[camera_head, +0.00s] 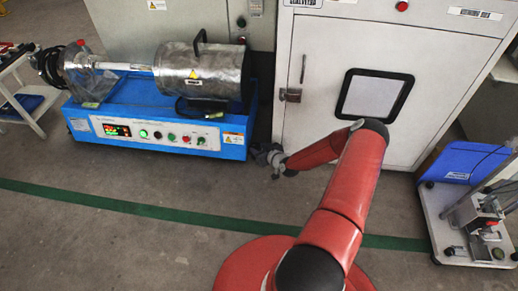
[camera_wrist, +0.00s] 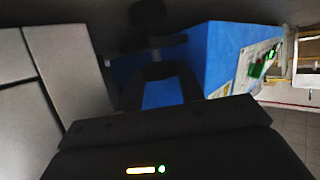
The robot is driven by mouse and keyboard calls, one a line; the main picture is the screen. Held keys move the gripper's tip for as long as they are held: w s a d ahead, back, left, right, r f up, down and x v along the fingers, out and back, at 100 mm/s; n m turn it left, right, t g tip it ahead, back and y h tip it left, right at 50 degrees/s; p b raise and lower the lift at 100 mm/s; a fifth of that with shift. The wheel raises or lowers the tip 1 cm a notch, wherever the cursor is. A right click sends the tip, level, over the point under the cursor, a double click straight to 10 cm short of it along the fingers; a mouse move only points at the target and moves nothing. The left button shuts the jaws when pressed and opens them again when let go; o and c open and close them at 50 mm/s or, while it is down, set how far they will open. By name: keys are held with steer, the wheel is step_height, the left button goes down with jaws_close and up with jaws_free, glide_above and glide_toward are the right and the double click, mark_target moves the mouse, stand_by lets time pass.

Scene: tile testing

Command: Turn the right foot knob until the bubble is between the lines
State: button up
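My gripper (camera_head: 274,160) is at the end of my red arm, low by the right end of the blue machine (camera_head: 160,125). In the wrist view its dark parts (camera_wrist: 157,72) stand in front of a blue surface, and I see nothing clearly held. Whether the fingers are open or shut is too dark to tell. A dark rounded shape (camera_wrist: 147,12) shows at the top of the wrist view; I cannot tell whether it is a knob. I cannot make out the right foot knob, the bubble or its lines for certain.
The blue machine carries a metal cylinder (camera_head: 203,72) and a lit control panel. A pale cabinet (camera_head: 310,115) stands close behind my arm. A low cart (camera_head: 440,215) with a blue panel (camera_head: 462,160) is at right. Open floor (camera_head: 130,245) lies in front, crossed by a green line.

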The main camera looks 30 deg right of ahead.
steer(key=c, duration=0.3)
steer(key=shift+a+r+h+p, duration=0.2)
steer(key=shift+h+p, duration=0.1)
steer(key=shift+p, duration=0.1)
steer(key=m+h, duration=0.1)
steer(key=m+h+p, duration=0.1)
steer(key=shift+a+f+m+h, duration=0.1)
steer(key=shift+a+m+h, duration=0.2)
steer(key=shift+f+m+h+p, duration=0.1)
steer(key=shift+m+h+p, duration=0.25)
steer(key=shift+m+h, duration=0.4)
steer(key=o, duration=0.7)
steer(key=shift+d+n+y, duration=0.1)
steer(key=shift+n+y, duration=0.15)
